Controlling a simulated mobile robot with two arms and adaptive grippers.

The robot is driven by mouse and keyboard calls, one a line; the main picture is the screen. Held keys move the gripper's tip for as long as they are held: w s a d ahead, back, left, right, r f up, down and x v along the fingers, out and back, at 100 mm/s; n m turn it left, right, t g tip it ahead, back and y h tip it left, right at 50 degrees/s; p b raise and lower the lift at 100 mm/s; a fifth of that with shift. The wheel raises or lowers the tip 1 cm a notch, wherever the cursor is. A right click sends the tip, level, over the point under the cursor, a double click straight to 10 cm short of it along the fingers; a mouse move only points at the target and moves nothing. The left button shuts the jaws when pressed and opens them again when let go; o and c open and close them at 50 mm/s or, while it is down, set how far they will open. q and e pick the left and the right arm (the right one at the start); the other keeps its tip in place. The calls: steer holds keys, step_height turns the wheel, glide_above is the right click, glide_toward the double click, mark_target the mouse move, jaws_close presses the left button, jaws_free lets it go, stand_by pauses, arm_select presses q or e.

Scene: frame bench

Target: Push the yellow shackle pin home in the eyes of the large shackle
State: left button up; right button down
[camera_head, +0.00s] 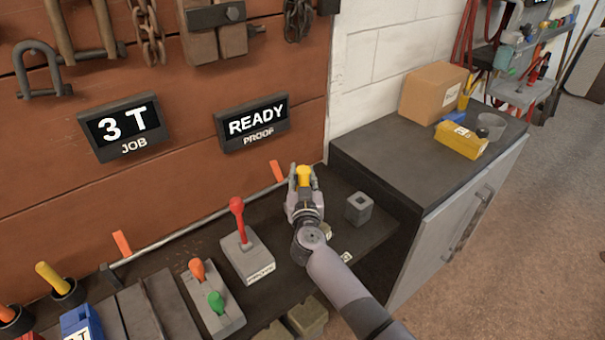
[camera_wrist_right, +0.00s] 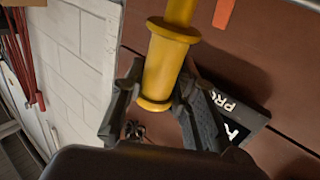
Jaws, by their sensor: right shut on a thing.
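My right gripper (camera_head: 304,184) stands above the right part of the dark bench, in front of the brown wall panel. It is shut on a yellow part, which looks like the yellow shackle pin (camera_head: 304,173). In the right wrist view the yellow pin (camera_wrist_right: 166,62) sits between the two dark fingers (camera_wrist_right: 160,110); it has flanges and a narrower shaft running out at the top edge. A grey shackle (camera_head: 40,72) hangs on the panel at the upper left; I cannot tell whether it is the large one. No eyes show around the held pin. My left gripper is not in view.
A grey block with a square hole (camera_head: 358,208) stands right of my gripper. A red-handled lever box (camera_head: 246,255) and an orange-and-green lever box (camera_head: 213,300) stand left. Displays read "3 T" (camera_head: 124,127) and "READY" (camera_head: 252,123). A cabinet (camera_head: 385,150) bears boxes at right.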

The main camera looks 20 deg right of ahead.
steer(key=shift+f+b, duration=1.85)
steer(key=shift+f, duration=1.55)
steer(key=c, duration=1.2)
jaws_free()
steer(key=v, duration=1.2)
steer(key=shift+a, duration=0.1)
